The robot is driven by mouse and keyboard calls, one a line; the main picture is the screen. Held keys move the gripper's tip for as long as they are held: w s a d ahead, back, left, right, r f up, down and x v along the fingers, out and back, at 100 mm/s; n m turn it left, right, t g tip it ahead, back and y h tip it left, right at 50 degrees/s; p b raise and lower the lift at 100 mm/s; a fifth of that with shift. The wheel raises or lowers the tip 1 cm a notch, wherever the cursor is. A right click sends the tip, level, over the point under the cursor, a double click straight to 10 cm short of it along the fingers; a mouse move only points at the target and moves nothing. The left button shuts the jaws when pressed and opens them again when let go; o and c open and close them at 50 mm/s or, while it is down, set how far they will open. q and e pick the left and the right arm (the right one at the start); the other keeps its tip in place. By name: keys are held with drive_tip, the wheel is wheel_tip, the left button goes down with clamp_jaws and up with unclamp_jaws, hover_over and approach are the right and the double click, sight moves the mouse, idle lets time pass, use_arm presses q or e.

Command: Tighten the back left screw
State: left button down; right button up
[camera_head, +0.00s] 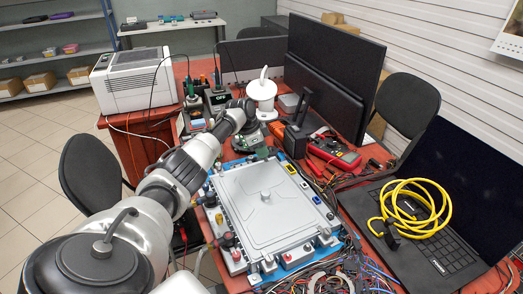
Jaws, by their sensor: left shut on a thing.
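A grey metal case (275,207) with a round knob on its lid lies on a blue base on the red table. Its back left corner is partly covered by my arm, and I cannot make out the back left screw. My left arm reaches in from the lower left over the left side of the case. My left gripper (250,140) points down just behind the back edge of the case. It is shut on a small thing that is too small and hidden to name. My right gripper is not in view.
A black laptop (435,262) with a coiled yellow cable (412,212) is at the right. Loose wires (335,276) lie in front of the case. A white printer (133,80) is at the back left.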

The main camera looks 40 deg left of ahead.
use_arm(q)
drive_tip(key=c, duration=1)
unclamp_jaws()
drive_tip(key=v, duration=1)
drive_tip(key=shift+r, duration=0.4)
drive_tip(key=shift+s, duration=0.1)
drive_tip(key=shift+a, duration=0.1)
